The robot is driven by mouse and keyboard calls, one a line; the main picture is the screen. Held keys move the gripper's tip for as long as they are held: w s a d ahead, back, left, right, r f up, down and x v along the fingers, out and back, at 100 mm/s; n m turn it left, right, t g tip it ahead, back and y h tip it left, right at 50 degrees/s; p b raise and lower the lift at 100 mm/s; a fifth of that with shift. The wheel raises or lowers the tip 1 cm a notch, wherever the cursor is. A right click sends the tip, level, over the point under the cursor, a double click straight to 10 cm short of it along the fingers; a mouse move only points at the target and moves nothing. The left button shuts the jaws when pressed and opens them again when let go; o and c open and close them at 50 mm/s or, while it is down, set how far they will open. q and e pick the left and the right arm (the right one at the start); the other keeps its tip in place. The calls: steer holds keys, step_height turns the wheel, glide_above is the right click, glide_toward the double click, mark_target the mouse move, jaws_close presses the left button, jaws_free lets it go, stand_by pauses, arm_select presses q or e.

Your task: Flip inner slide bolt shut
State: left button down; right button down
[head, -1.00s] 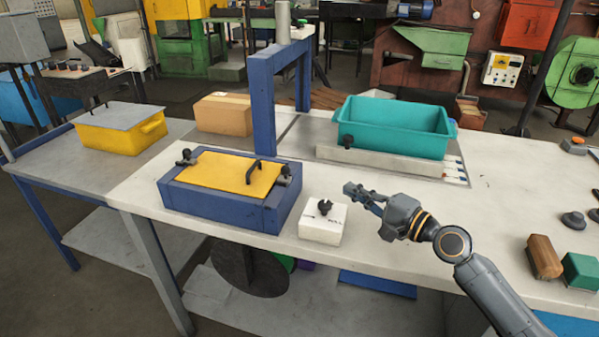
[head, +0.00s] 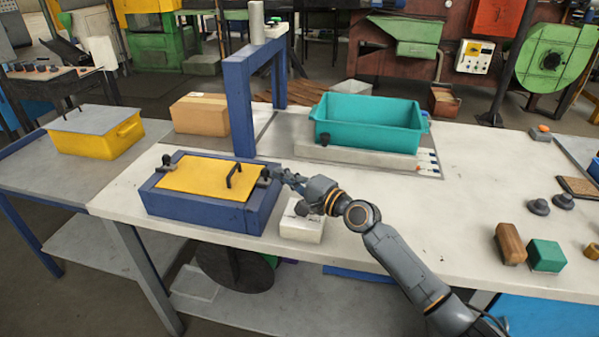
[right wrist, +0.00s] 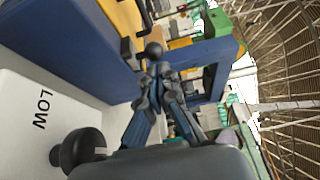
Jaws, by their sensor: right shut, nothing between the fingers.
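A blue box (head: 205,214) with a yellow lid (head: 200,178) stands on the white table in the head view. A black handle (head: 233,173) stands on the lid. Dark slide-bolt fittings sit at the lid's left end (head: 168,160) and right end (head: 263,180). My right gripper (head: 277,172) is shut and empty, with its fingertips close beside the right-end bolt. In the right wrist view the fingertips (right wrist: 157,76) are just below a dark round knob (right wrist: 153,48); I cannot tell whether they touch it. My left gripper is not in view.
A white block (head: 301,230) with a black knob, marked LOW in the wrist view, sits under my right gripper. A blue upright frame (head: 240,105) stands behind the box. A teal bin (head: 368,130) is further back.

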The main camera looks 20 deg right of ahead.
mark_target(264, 176)
steer(key=shift+w+a, duration=0.1)
steer(key=shift+a, duration=0.1)
steer(key=shift+f, duration=0.1)
steer(key=shift+w+a, duration=0.35)
steer(key=shift+a, duration=0.25)
steer(key=shift+w+a, duration=0.35)
steer(key=shift+a, duration=0.2)
